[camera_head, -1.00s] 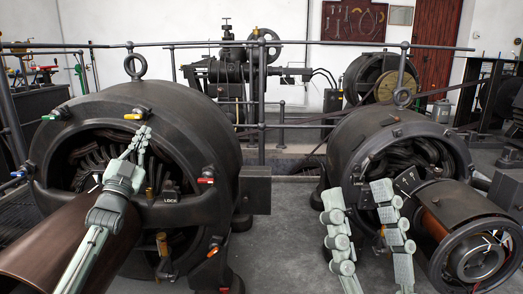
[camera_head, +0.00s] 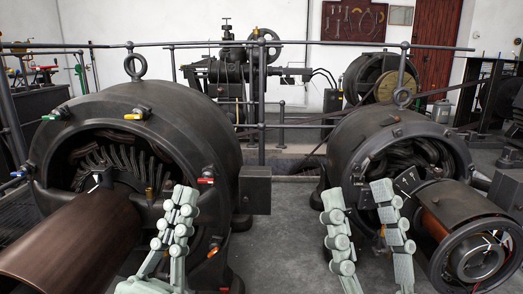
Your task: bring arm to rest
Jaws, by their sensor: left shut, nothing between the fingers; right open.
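My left gripper (camera_head: 181,195) is shut and empty, its pale grey-green fingers pointing up at the bottom, in front of the right lower side of the left dynamo (camera_head: 190,130). My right gripper (camera_head: 357,190) is open and empty, its two fingers upright and apart in front of the right dynamo (camera_head: 350,150). The left dynamo has a dark ring housing with small coloured handles, and its windings show inside. A brown cylinder (camera_head: 70,240) sticks out of its front. Parts of both housings are hidden behind my fingers.
Grey floor (camera_head: 280,240) lies clear between the dynamos. A metal railing (camera_head: 290,125) runs behind them, with a machine (camera_head: 230,70) beyond.

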